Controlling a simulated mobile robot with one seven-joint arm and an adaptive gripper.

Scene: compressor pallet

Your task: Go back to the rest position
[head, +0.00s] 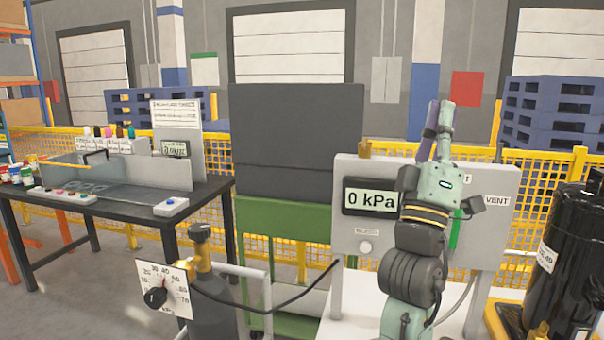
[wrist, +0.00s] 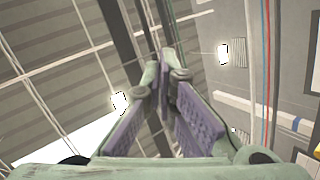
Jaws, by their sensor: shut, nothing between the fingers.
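My arm stands upright in front of the grey panel (head: 352,172) in the head view, and it hides part of the panel. My gripper (head: 440,108) points up above the panel's top edge, with nothing held. In the wrist view my gripper (wrist: 162,62) shows its purple finger pads meeting towards the tips, with the ceiling behind them. It touches nothing in either view.
The panel display (head: 371,198) reads 0 kPa. A gauge with a dial (head: 163,287) and a dark cylinder (head: 212,300) stand at front left, with a hose to the panel. A black tank (head: 568,265) stands right. A workbench (head: 120,222) is at left.

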